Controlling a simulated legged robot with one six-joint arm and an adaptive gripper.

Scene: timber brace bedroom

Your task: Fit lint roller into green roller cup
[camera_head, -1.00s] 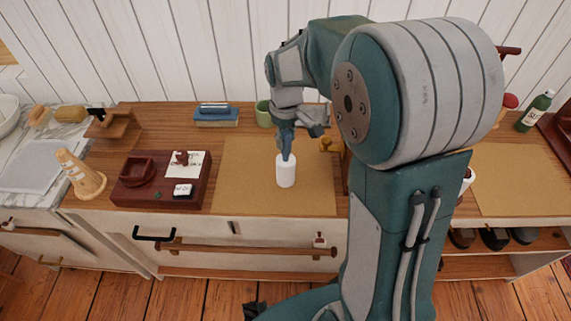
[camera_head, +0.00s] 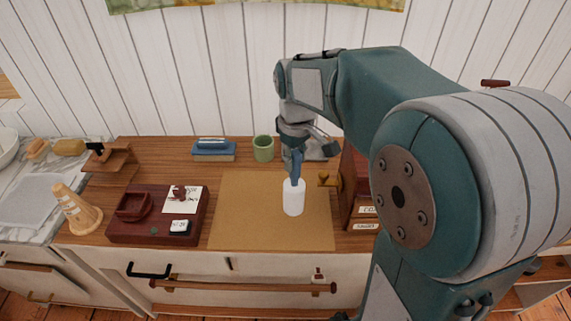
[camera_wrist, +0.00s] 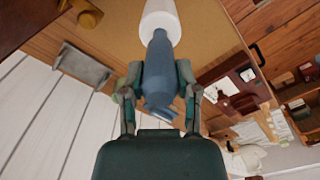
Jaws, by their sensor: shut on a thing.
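The lint roller has a white roll (camera_head: 294,199) and a blue handle (camera_head: 296,163). In the head view it hangs upright, roll down, over the tan mat; I cannot tell whether it touches the mat. My gripper (camera_head: 291,152) is shut on the blue handle. In the wrist view the gripper fingers (camera_wrist: 158,88) close around the handle (camera_wrist: 160,60), with the white roll (camera_wrist: 160,20) beyond. The green roller cup (camera_head: 263,148) stands upright on the wooden top, behind and left of the roller, apart from it.
The tan mat (camera_head: 240,225) is mostly bare. A blue block-like item (camera_head: 213,150) stands left of the cup. A dark red tray (camera_head: 125,226) and a wooden cone (camera_head: 76,211) are at left.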

